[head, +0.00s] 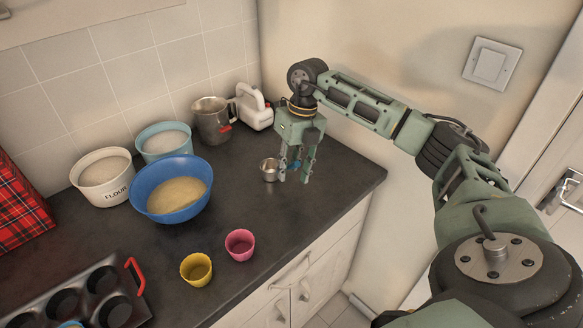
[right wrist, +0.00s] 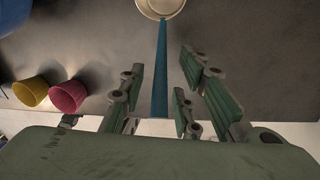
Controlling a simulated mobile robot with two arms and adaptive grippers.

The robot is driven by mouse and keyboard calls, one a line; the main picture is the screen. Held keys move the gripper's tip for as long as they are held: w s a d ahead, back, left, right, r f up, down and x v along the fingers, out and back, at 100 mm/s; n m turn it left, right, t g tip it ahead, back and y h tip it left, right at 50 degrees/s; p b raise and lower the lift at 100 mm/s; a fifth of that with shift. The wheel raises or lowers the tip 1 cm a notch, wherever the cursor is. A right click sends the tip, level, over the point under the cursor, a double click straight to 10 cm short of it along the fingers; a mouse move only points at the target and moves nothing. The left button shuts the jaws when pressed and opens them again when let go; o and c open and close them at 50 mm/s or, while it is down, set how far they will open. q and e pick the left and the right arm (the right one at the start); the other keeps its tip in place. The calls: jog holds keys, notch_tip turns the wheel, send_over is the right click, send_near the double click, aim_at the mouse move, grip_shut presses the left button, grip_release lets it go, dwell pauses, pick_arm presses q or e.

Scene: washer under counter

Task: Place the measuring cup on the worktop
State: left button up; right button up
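The measuring cup (head: 270,170) is a small metal cup with a blue handle, low over or on the dark worktop (head: 322,182) near its right end. In the right wrist view the cup's pale round bowl (right wrist: 160,7) is cut off by the top edge, and its blue handle (right wrist: 162,70) runs down between my fingers. My right gripper (head: 296,178) points down at the handle. In the wrist view its fingers (right wrist: 162,75) stand apart, with a gap on each side of the handle. I cannot tell whether the cup touches the worktop. My left gripper is not in view.
Left are a blue bowl (head: 150,206), flour tub (head: 103,184) and teal tub (head: 165,146). Yellow (head: 196,270) and pink (head: 240,245) cups sit near the front edge. A muffin tin (head: 132,300) is front left.

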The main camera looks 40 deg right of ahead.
jog(key=shift+r, duration=0.1)
notch_tip(320, 180, up, 12)
jog(key=d+b, duration=0.2)
dwell(0.3)
jog(key=shift+d, duration=0.1)
